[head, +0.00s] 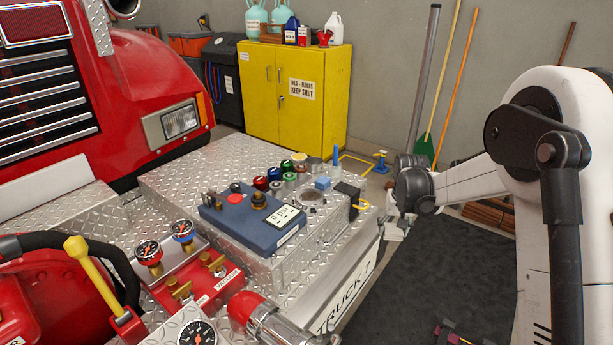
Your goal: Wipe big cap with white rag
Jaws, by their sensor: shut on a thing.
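A large round grey cap (311,198), which looks like the big cap, lies flat on the diamond-plate box of the bumper, right of the blue pump panel. My arm comes in from the right. Its dark wrist (414,188) is in the air right of the bumper's corner, apart from the cap. My gripper (394,218) is small and mostly hidden below and behind the wrist. A small white patch (394,231) there looks like the white rag, held low beside the bumper's right edge. The fingertips cannot be made out.
The blue panel (252,217), several coloured caps (275,173), a blue block (322,183) and a black block (346,192) crowd around the cap. Red gauges and a valve block (213,285) stand nearer. A yellow cabinet (290,100) is behind. The dark floor mat (420,270) is mostly clear.

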